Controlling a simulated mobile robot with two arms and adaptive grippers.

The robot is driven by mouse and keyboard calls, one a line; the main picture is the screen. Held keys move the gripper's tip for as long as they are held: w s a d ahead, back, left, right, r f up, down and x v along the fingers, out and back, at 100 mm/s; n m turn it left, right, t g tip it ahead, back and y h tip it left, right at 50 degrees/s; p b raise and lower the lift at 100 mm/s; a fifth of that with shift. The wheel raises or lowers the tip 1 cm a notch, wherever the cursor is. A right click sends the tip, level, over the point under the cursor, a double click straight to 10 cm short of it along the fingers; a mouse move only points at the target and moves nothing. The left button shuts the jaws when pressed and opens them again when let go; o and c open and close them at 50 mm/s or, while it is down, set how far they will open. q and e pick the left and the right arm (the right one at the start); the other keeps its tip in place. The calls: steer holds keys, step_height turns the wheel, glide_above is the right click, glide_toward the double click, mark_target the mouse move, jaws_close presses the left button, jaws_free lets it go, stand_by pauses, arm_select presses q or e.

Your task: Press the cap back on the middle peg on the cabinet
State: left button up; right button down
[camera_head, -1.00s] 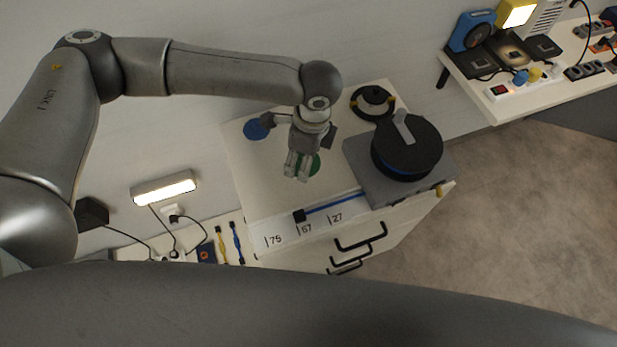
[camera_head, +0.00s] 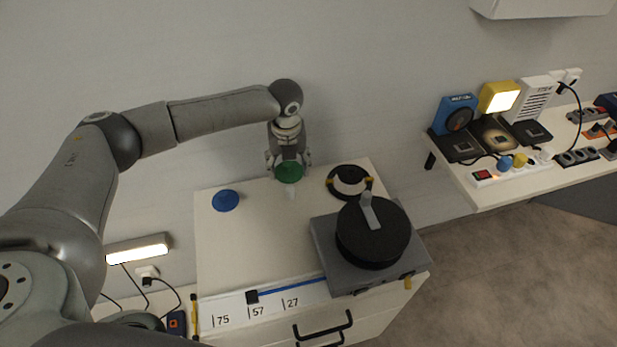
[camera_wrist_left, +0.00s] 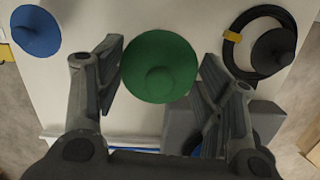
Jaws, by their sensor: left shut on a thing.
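My left gripper (camera_head: 288,166) reaches over the back of the white cabinet (camera_head: 245,250) and is shut on the round green cap (camera_head: 289,173). In the left wrist view the green cap (camera_wrist_left: 160,70) sits between the two fingers of the gripper (camera_wrist_left: 162,75). A short pale peg (camera_head: 291,194) shows just below the cap in the head view; I cannot tell whether they touch. The wrist view hides the peg behind the cap. A blue cap (camera_head: 225,200) is to the left on the cabinet top. My right gripper is not in view.
A coiled black cable (camera_head: 349,181) with yellow ties lies right of the gripper, around a dark cone in the wrist view (camera_wrist_left: 273,47). A grey box (camera_head: 345,284) with a black reel (camera_head: 372,235) stands front right. The cabinet's left top is mostly clear.

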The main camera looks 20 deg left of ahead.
arm_select(q)
steer(key=shift+w+a+m, duration=0.3)
steer(key=shift+w+m, duration=0.1)
steer(key=shift+w, duration=0.1)
steer(key=shift+w+f, duration=0.1)
steer(key=shift+f, duration=0.05)
steer(key=b, duration=0.6)
glide_above(290, 187)
steer(key=f, duration=0.4)
steer(key=shift+s+f, duration=0.2)
steer(key=shift+f, duration=0.8)
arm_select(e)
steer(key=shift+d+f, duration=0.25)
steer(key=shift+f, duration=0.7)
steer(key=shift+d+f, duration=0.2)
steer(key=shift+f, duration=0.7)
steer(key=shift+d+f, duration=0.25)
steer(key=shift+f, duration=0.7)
arm_select(q)
steer(key=shift+d+f, duration=0.1)
steer(key=shift+f, duration=0.75)
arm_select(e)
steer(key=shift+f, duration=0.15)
arm_select(q)
steer(key=o, duration=0.9)
steer(key=shift+o, duration=0.2)
